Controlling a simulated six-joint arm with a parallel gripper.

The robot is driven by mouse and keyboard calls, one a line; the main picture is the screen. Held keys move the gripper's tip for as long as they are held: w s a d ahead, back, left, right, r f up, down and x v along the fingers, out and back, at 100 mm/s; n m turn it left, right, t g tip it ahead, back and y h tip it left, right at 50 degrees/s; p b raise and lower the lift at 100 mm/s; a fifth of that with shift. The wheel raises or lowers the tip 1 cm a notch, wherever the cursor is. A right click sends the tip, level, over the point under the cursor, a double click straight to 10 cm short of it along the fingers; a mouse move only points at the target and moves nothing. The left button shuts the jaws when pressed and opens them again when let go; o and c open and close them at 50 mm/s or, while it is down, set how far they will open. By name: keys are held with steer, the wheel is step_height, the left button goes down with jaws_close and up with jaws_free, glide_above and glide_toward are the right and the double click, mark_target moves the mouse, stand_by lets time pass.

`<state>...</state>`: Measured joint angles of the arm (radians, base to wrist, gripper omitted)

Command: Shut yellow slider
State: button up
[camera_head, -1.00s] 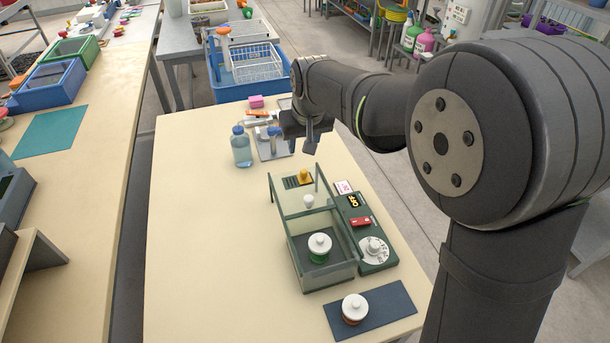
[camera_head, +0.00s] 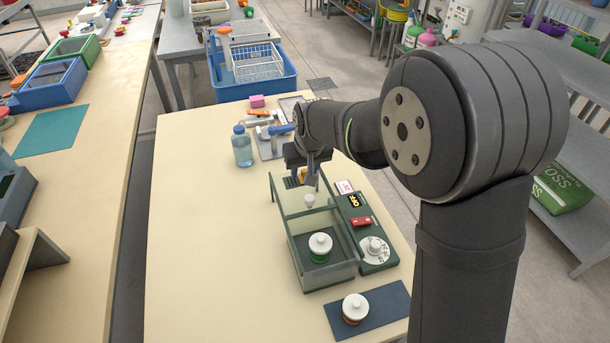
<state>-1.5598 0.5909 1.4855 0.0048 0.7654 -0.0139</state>
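The glass-walled case (camera_head: 284,240) stands on the cream bench with a clear lid part and a white knob (camera_head: 310,200). The yellow slider (camera_head: 302,174) sits on the slotted vent at the far end of the case. It is now mostly hidden behind my gripper. My gripper (camera_head: 311,179) points down at the far end of the case, right by the slider. I cannot tell whether it touches the slider, or whether its fingers are open or shut.
Inside the case is a green jar with a white lid (camera_head: 320,244). A control panel (camera_head: 384,265) with a dial and red switch runs along its right side. A brown jar (camera_head: 355,308) stands on a blue mat (camera_head: 388,305) in front. A bottle (camera_head: 242,148) stands back left. The bench's left side is clear.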

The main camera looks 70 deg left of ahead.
steer(key=c, duration=0.7)
steer(key=shift+s, duration=1.7)
steer(key=o, duration=0.7)
step_height(320, 180, up, 7)
